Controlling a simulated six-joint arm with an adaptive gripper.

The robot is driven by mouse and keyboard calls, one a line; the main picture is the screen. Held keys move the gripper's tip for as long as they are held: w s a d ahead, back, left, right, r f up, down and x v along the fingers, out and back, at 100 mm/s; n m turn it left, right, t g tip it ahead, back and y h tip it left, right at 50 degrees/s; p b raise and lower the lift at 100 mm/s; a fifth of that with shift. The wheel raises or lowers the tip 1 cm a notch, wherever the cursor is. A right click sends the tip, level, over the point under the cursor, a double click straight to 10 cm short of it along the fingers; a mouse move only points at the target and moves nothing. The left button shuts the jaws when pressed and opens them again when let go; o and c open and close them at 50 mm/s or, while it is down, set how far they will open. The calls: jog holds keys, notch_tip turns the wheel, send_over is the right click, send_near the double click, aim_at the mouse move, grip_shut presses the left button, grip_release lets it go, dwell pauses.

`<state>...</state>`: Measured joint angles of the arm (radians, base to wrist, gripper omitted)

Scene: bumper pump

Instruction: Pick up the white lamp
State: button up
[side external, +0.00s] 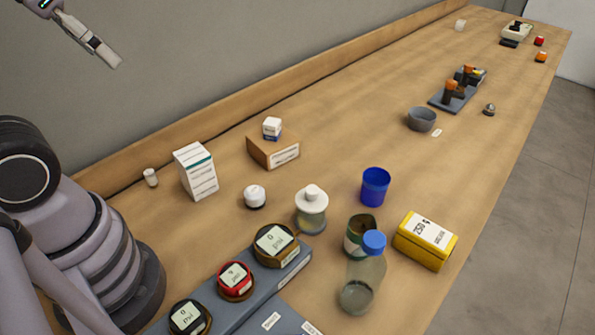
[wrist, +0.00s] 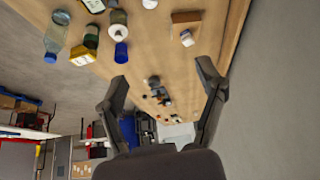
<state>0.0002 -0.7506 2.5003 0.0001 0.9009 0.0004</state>
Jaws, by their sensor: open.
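The best match for a white lamp is a white shade-like piece with a small knob on a greyish see-through base (side external: 312,198), upright on the table. It also shows near the top of the wrist view (wrist: 117,32). A smaller white rounded thing with a dark base (side external: 254,195) stands to its left, so I cannot be certain which is the lamp. My gripper (wrist: 162,72) is open and empty, its two dark fingers spread wide. In the side view, part of it shows high at the upper left, far from the lamp.
A blue cup (side external: 375,186), green can (side external: 355,240), blue-capped bottle (side external: 365,275) and yellow box (side external: 424,240) crowd the lamp's right and front. A grey base with labelled round pieces (side external: 300,262) lies in front. A white carton (side external: 196,172) and brown box (side external: 262,151) stand behind.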

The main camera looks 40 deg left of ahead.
dwell(0.3)
jog(key=shift+o, duration=1.4)
